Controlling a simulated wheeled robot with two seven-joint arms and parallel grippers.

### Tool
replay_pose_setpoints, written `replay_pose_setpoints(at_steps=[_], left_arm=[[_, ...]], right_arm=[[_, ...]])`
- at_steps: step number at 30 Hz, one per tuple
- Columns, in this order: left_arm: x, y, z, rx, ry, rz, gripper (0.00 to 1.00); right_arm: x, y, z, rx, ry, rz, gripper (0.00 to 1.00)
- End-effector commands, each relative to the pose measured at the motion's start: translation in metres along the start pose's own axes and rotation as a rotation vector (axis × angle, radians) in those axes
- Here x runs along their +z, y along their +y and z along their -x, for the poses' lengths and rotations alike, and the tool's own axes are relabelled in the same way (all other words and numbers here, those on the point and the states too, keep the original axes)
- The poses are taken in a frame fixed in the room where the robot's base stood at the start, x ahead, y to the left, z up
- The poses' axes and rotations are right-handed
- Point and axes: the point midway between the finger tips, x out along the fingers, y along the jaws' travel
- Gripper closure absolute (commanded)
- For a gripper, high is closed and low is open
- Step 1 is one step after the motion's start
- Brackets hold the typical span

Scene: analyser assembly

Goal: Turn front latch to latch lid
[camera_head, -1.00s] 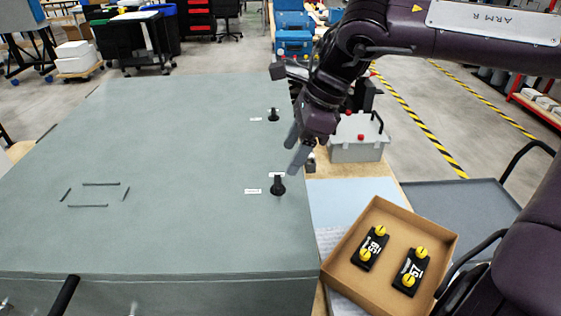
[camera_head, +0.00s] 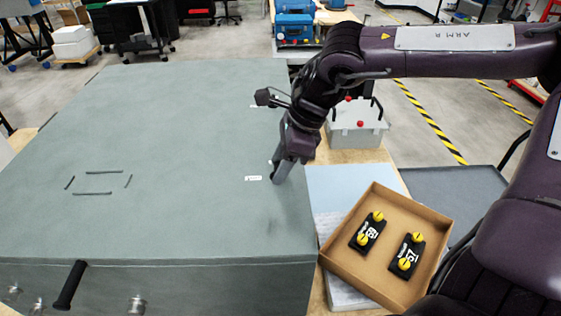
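The lid (camera_head: 170,150) is a large grey-green flat top on the analyser box and looks closed. The front latch, a small black knob on its right side, is hidden behind my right gripper (camera_head: 278,178). A small white label (camera_head: 253,178) shows just left of that spot. The fingers of my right gripper point down at the latch's place. Whether they are closed on the latch cannot be seen. My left gripper is out of view.
An open cardboard box (camera_head: 335,262) with two black-and-yellow parts stands right of the lid. A grey case (camera_head: 355,135) with a red button is behind it. A black handle (camera_head: 69,285) is on the analyser's front. The lid's left and middle are clear.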

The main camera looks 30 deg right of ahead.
Motion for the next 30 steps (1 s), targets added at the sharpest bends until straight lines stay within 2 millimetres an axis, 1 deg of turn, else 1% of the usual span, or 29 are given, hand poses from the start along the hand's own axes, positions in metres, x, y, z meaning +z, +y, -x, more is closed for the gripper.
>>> replay_pose_setpoints(at_steps=[1,6,11,17,23,30], left_arm=[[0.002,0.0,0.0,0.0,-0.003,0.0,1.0],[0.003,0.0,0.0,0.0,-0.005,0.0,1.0],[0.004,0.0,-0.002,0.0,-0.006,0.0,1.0],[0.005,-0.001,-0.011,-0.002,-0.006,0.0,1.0],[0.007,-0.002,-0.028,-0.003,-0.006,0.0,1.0],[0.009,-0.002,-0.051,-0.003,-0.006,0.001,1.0]], right_arm=[[0.0,0.0,0.0,0.0,0.0,0.0,0.6],[0.0,0.0,0.0,0.0,0.0,0.0,0.81],[0.0,0.0,0.0,-0.004,0.0,-0.006,0.81],[-0.001,0.0,-0.002,-0.027,0.0,-0.058,0.81],[-0.001,0.001,-0.003,-0.079,-0.001,-0.175,0.81],[-0.001,0.002,-0.004,-0.163,0.0,-0.378,0.81]])
